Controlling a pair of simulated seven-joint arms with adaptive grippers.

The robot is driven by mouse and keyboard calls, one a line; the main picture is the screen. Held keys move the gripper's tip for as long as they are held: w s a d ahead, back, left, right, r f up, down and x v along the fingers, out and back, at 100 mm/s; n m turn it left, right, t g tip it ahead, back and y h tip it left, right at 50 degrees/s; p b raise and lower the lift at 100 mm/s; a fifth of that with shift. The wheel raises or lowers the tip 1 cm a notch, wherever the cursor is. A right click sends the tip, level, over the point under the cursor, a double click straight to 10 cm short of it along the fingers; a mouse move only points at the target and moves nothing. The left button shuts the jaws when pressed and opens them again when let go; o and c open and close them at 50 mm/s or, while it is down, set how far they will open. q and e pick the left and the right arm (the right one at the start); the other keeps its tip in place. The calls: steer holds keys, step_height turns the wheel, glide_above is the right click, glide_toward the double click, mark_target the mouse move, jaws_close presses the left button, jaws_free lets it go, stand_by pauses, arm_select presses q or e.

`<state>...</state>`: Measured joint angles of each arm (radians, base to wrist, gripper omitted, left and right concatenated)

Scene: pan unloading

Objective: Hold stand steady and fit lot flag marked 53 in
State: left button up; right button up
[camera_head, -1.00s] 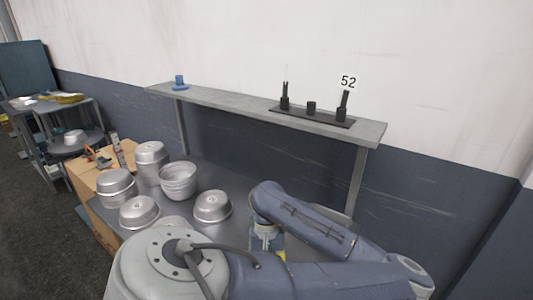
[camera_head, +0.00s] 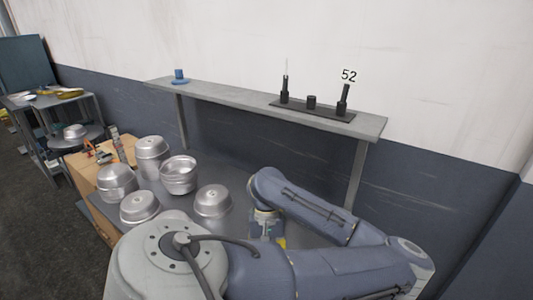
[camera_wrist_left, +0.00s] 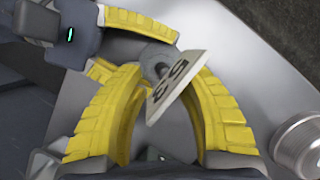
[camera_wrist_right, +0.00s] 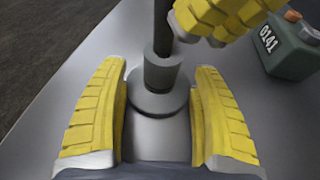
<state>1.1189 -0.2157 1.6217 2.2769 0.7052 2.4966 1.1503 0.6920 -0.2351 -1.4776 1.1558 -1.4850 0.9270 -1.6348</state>
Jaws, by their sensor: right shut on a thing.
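In the left wrist view a white flag marked 53 (camera_wrist_left: 176,86) is tilted above a grey round stand (camera_wrist_left: 157,62). My left gripper (camera_wrist_left: 168,85) is around the flag with its yellow fingers apart. In the right wrist view the stand (camera_wrist_right: 160,72) has a round base, a thick collar and a thin dark post. My right gripper (camera_wrist_right: 160,75) has one finger on each side of the stand and is shut on it. A left gripper finger shows beside the post at the top.
A grey shelf (camera_head: 225,96) bears a dark rack (camera_head: 320,108) with a flag marked 52 (camera_head: 348,76) and a blue piece (camera_head: 179,77). Several metal pans (camera_head: 178,175) stand at the left.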

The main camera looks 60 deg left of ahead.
arm_select(q)
steer(key=v, duration=1)
steer(key=shift+f, duration=0.1)
arm_select(e)
steer(key=o, duration=0.9)
steer(key=shift+o, duration=0.2)
